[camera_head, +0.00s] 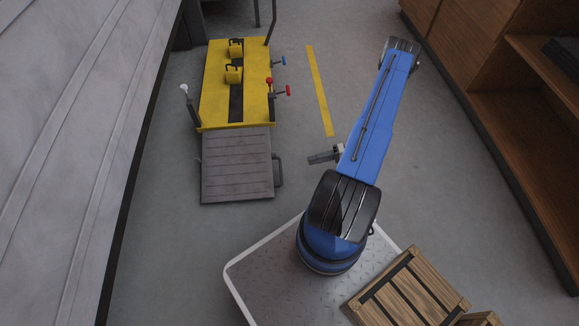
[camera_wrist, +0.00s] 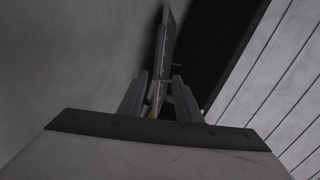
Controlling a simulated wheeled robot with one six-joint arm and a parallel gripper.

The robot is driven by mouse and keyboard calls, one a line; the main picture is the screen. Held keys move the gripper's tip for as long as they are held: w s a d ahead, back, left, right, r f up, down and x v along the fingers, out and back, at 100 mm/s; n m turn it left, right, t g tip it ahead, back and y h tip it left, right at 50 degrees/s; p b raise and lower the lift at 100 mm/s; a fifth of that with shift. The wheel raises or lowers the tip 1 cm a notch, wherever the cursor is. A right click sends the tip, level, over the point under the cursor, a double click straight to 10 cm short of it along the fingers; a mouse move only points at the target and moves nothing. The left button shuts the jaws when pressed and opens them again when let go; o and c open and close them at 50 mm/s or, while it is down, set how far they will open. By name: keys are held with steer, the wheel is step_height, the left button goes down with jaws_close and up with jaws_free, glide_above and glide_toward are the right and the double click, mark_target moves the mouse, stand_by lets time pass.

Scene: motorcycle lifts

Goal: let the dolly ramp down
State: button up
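The yellow dolly (camera_head: 212,85) stands on the floor at the left in the head view. Its grey ribbed ramp (camera_head: 237,165) extends from its near end; how steeply it tilts I cannot tell. A dark handle (camera_head: 280,172) sticks out from the ramp's right side. My gripper (camera_head: 312,158) is to the right of this handle, apart from it.
A large grey panelled body (camera_head: 75,130) runs along the left. Wooden shelves (camera_head: 500,120) stand at the right. A yellow floor stripe (camera_head: 319,90) lies right of the dolly. Red (camera_head: 286,91) and blue (camera_head: 280,61) knobs project from the dolly's right side. Floor between is clear.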

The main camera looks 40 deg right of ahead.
mark_target(280, 167)
steer(key=shift+w+f, duration=0.3)
steer(key=shift+f, duration=0.05)
steer(key=x, duration=1.7)
steer(key=shift+a, duration=0.1)
jaws_close()
